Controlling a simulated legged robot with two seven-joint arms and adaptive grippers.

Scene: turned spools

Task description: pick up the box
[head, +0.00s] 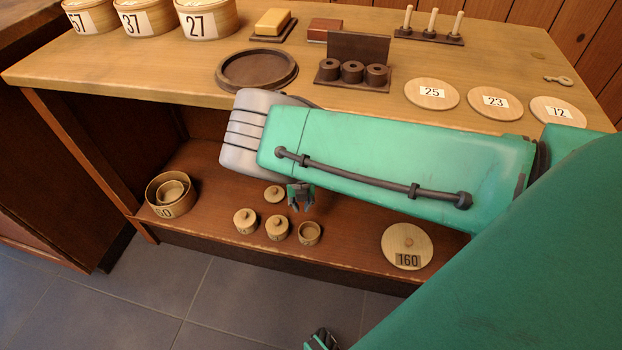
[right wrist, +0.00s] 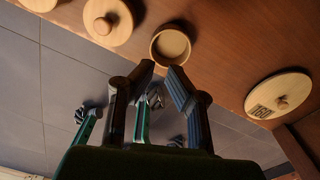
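The task's box could be one of several small round wooden boxes on the lower shelf; I cannot tell which. Lidded ones stand at left (head: 246,221), in the middle (head: 278,228) and behind (head: 274,194). An open, lidless box (head: 309,233) stands to their right, and it also shows in the right wrist view (right wrist: 170,46). My right gripper (head: 300,197) is above the shelf near these boxes. Its two fingers (right wrist: 163,70) are apart with nothing between them, and the open box lies beyond the tips.
A larger round box (head: 158,205) with a smaller one inside stands at the shelf's left. A round lid marked 160 (head: 407,240) lies at right. The tabletop (head: 130,75) above carries numbered boxes, discs and a dark round tray (head: 257,84); its front edge overhangs the shelf.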

